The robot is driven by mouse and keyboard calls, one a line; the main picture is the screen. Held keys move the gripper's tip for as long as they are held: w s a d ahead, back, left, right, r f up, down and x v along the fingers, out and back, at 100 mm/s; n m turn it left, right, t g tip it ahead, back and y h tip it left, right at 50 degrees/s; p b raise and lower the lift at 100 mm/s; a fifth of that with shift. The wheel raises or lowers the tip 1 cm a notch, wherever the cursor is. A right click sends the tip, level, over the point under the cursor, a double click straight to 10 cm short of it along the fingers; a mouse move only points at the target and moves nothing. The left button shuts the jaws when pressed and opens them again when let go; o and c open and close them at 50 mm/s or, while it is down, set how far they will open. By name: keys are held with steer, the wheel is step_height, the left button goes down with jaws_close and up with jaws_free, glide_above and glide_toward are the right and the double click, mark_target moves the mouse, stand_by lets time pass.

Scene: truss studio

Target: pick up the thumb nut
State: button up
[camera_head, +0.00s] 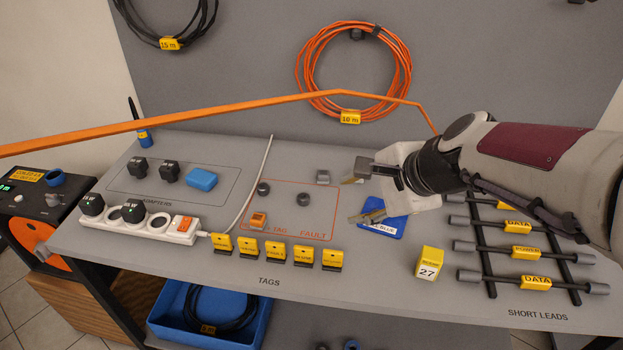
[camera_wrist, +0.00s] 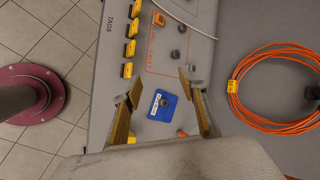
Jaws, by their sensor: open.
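I cannot identify the thumb nut for certain. Small dark round pieces stand on the grey bench, one (camera_head: 303,198) at the FAULT panel's middle and another (camera_head: 263,188) to its left; they show in the wrist view too (camera_wrist: 175,54) (camera_wrist: 181,28). A small dark spot (camera_wrist: 164,102) shows on the blue pad (camera_wrist: 157,114); whether it is a part or a hole is unclear. My gripper (camera_head: 355,197) is open and empty above the bench near the pad. In the wrist view its fingers (camera_wrist: 160,84) stand apart on either side of the pad.
Several yellow tags (camera_head: 275,250) line the front. A yellow cube (camera_head: 428,262) and short leads (camera_head: 535,282) are at right. A white power strip (camera_head: 150,222) is at left.

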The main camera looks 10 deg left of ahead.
steer(key=w+a+f+m, duration=0.6)
steer(key=w+m, duration=0.1)
steer(key=w, duration=0.3)
steer(key=m, duration=0.7)
glide_toward(304, 197)
steer(key=shift+a+f+t+y, duration=0.3)
steer(key=shift+f+t, duration=0.1)
steer(key=shift+f, duration=0.1)
steer(key=shift+f, duration=0.1)
steer(key=shift+x, duration=1.2)
steer(key=shift+a, duration=0.1)
steer(key=shift+d+x, duration=0.1)
steer(key=shift+x, duration=1.2)
steer(key=shift+d+x, duration=0.15)
steer(key=shift+x, duration=1.1)
steer(key=shift+f, duration=0.15)
steer(key=c, duration=1.1)
